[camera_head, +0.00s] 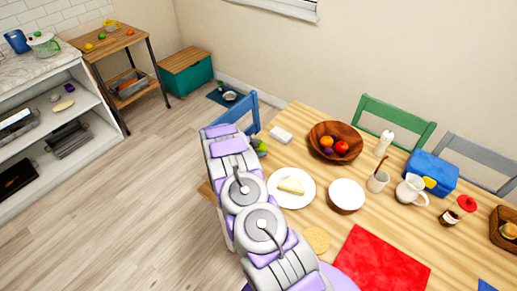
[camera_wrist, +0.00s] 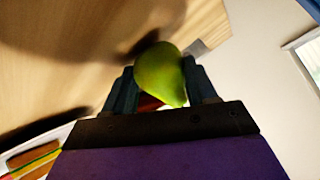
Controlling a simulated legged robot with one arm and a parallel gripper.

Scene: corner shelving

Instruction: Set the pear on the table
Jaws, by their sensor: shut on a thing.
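The pear (camera_wrist: 160,73) is green and sits between the two dark fingers of my gripper (camera_wrist: 163,85) in the wrist view. My gripper is shut on it. In the head view, the pear (camera_head: 262,148) is a small green shape just past the end of my arm, mostly hidden by it. The wooden table (camera_head: 296,228) fills the right half of the head view, and its surface (camera_wrist: 75,45) also shows behind the pear in the wrist view. The pear is over or near the table's left end; I cannot tell whether it touches the wood.
Near my gripper are a white block (camera_head: 281,134), a plate (camera_head: 273,199) with a pale wedge, and a wooden fruit bowl (camera_head: 320,130). A blue chair (camera_head: 254,110) stands at the table's left end.

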